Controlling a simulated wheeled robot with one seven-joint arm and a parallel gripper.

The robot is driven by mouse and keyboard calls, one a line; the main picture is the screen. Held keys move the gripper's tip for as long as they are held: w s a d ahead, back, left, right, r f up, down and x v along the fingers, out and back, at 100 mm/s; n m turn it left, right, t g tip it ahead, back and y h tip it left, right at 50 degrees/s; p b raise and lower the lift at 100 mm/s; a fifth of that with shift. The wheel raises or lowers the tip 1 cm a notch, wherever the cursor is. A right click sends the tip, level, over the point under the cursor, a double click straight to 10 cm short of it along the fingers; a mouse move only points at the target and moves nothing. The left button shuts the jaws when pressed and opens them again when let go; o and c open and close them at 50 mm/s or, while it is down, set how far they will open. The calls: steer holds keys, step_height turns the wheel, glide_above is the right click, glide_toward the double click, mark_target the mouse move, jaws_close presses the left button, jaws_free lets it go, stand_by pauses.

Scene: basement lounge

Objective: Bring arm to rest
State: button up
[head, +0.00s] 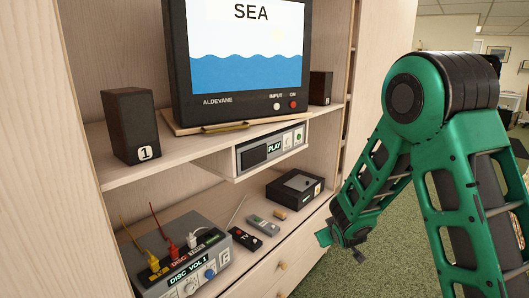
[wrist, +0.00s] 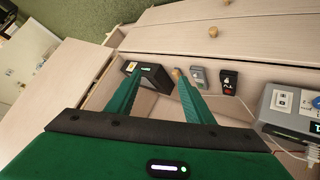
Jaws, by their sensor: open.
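My green arm stands at the right of the head view, bent at a high elbow, with its forearm reaching down and left toward the cabinet. My gripper (head: 325,237) is at its lower end, beside the right end of the lower shelf. In the wrist view my gripper (wrist: 157,76) shows two green fingers spread apart with nothing held between them. The black box (wrist: 150,77) shows beyond and between the fingers. I cannot tell whether the gripper touches anything.
The lower shelf holds a black box (head: 295,188), a wooden block (head: 280,214), a grey remote (head: 263,224), a black remote (head: 244,238) and a grey disc unit (head: 180,262) with cables. A television (head: 245,60) and speaker (head: 131,125) stand above. Green carpet (head: 372,262) lies right of the cabinet.

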steer(key=s+d+r+m+g+h, duration=0.1)
steer(key=s+d+r+m+g, duration=0.25)
steer(key=s+d, duration=0.55)
steer(key=s+d+r+m+g+h, duration=0.1)
steer(key=s+d+r+m+g, duration=0.1)
steer(key=s+d+r, duration=0.45)
steer(key=s+d+r+m+g+y, duration=0.1)
steer(key=s+r+m+g, duration=0.1)
steer(key=s, duration=1.3)
steer(key=s+d+r+m+g+y, duration=0.1)
steer(key=s+r+m+g+y, duration=0.1)
steer(key=s, duration=1.3)
steer(key=shift+d+r+m+g, duration=0.2)
steer(key=shift+d+m+g, duration=0.2)
steer(key=shift+m, duration=0.35)
